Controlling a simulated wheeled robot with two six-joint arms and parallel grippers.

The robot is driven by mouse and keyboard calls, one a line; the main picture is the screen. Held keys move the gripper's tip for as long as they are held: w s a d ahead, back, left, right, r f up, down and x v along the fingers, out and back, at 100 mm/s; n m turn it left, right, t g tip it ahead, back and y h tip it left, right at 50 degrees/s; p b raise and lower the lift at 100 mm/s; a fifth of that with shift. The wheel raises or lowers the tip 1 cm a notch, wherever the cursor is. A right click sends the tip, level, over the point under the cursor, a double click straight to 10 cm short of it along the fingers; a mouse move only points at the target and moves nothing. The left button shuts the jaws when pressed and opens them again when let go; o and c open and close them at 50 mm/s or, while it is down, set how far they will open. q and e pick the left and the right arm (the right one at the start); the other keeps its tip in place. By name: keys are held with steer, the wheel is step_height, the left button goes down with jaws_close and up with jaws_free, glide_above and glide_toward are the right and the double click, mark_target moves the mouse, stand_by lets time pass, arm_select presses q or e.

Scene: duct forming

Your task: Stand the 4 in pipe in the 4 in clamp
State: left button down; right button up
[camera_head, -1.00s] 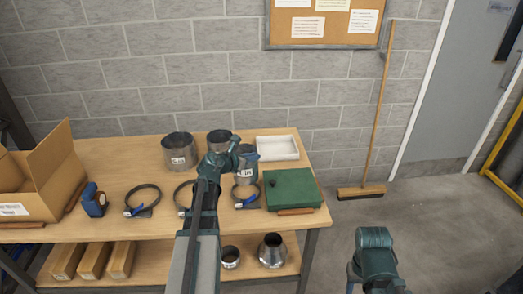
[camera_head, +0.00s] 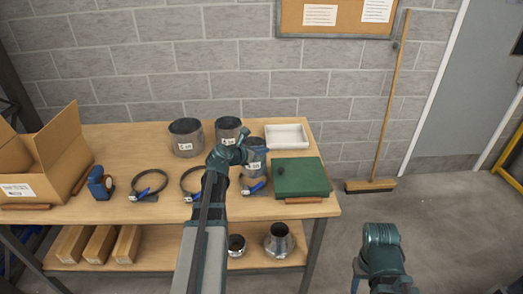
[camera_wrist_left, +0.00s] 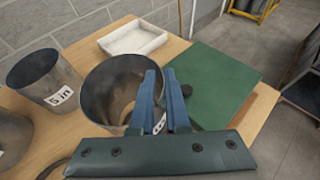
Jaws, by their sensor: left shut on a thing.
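The 4 in pipe (camera_head: 256,157) is a short grey metal cylinder with a white label, at the right end of the pipe row. My left gripper (camera_head: 246,147) is shut on its near wall. In the left wrist view the fingers (camera_wrist_left: 163,85) cross the rim of this open-topped pipe (camera_wrist_left: 100,88). The pipe looks upright; whether its base touches the table is hidden. A ring clamp with a blue part (camera_head: 255,187), the rightmost and seemingly smallest of three, lies just in front of the pipe. Its size marking is not readable. My right arm shows at lower right, without a clear gripper.
The 5 in pipe (camera_head: 228,130) and a wider pipe (camera_head: 185,138) stand to the left. Two other clamps (camera_head: 149,185) lie left of my arm. A green box (camera_head: 300,177) and white tray (camera_head: 287,137) are close on the right. A cardboard box (camera_head: 60,160) stands far left.

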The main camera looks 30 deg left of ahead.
mark_target(260, 160)
arm_select(q)
steer(key=shift+f+b, duration=1.65)
steer(key=shift+f, duration=0.25)
steer(key=shift+s+d+f+b, duration=0.1)
steer(key=shift+s+f+b, duration=0.15)
steer(key=shift+b, duration=0.2)
steer(key=shift+f, duration=0.2)
steer(key=shift+w, duration=0.1)
